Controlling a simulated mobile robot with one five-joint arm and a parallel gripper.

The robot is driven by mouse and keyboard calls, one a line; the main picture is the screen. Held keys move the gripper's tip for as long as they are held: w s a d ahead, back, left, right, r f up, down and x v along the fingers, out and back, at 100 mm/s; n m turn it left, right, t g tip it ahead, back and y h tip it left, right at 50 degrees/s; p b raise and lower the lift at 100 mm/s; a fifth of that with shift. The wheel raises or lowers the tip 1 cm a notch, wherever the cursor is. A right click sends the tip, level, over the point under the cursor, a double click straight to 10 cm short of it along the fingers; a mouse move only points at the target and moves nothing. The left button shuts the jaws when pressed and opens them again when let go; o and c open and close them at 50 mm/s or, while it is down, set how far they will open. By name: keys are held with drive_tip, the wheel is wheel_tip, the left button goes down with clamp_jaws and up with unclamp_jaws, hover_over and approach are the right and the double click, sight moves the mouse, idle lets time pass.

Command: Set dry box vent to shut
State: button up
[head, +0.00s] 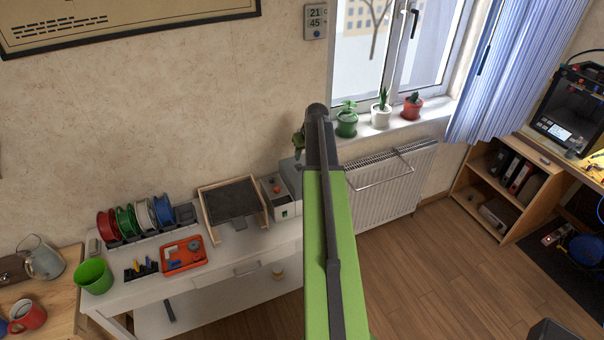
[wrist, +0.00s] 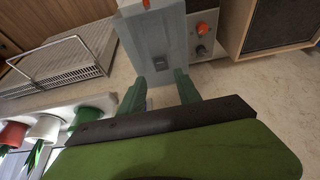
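A grey box (wrist: 155,42) stands ahead of my gripper in the wrist view, with a small dark recessed part (wrist: 160,63) on its near face and an orange-red piece (wrist: 146,4) at the picture's top edge. It is probably the dry box; I cannot tell which part is the vent or its setting. In the head view my arm hides most of this box (head: 290,166). My gripper (wrist: 160,90) is open, its two green fingers apart with nothing between them, short of the box. In the head view the gripper (head: 299,142) shows partly, beside the arm's far end.
A unit with an orange-red knob (wrist: 203,29) and a black knob (wrist: 201,51) stands beside the box. A radiator (head: 390,185) and potted plants (head: 381,112) are close by. The white bench (head: 215,262) holds spools (head: 145,215), an orange tray (head: 183,255) and a wooden-framed dark panel (head: 232,203).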

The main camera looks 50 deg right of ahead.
sight(301, 166)
drive_tip(key=b+x, duration=0.6)
drive_tip(key=x, duration=0.2)
drive_tip(key=shift+f, duration=0.2)
drive_tip(key=shift+r, duration=0.1)
clamp_jaws()
idle(0.8)
